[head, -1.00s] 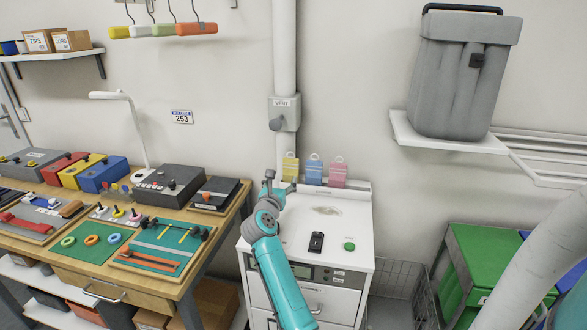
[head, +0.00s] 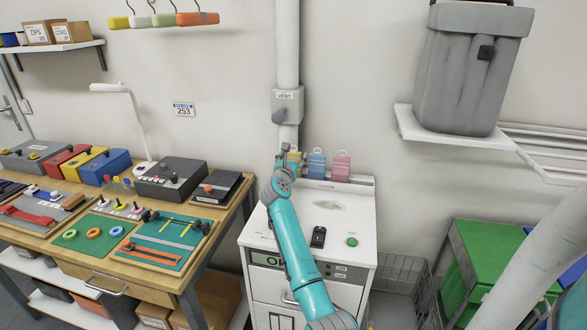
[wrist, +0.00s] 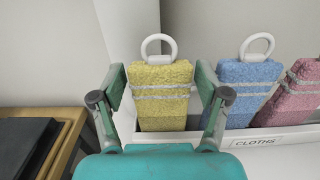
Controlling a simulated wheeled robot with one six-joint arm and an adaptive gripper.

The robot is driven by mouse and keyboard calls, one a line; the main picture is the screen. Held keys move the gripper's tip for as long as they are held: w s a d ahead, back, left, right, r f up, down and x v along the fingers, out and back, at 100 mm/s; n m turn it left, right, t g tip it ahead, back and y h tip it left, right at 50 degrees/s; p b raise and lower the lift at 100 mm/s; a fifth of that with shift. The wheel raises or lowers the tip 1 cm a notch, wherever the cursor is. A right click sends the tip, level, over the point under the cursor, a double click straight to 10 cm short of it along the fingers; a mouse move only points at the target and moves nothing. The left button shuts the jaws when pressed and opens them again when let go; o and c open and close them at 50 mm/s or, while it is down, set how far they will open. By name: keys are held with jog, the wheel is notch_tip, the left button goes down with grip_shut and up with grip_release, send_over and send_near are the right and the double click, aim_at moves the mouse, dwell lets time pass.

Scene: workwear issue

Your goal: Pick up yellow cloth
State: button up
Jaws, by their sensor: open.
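The yellow cloth (wrist: 162,80) stands upright in a white holder labelled CLOTHS, with grey bands around it and a white ring on top. In the head view the yellow cloth (head: 296,157) is partly hidden behind my gripper (head: 285,152). In the wrist view my gripper (wrist: 159,92) is open, with one finger to each side of the yellow cloth. I cannot tell whether either finger touches it.
A blue cloth (wrist: 248,85) stands just right of the yellow one, then a pink cloth (wrist: 300,88). The white cabinet (head: 282,225) carries a black switch (head: 318,237) and a green button (head: 352,241). A wooden workbench (head: 85,274) stands to the left.

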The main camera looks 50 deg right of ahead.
jog(key=shift+w+d, duration=0.15)
jog(key=shift+d, duration=0.3)
jog(key=c, duration=0.8)
jog(key=shift+r, duration=0.15)
jog(key=shift+r, duration=0.25)
jog(key=r, duration=0.6)
jog(key=shift+a+r, duration=0.15)
jog(key=shift+a, duration=0.15)
jog(key=v, duration=1.7)
jog(key=shift+s+a, duration=0.2)
jog(key=shift+s, duration=0.05)
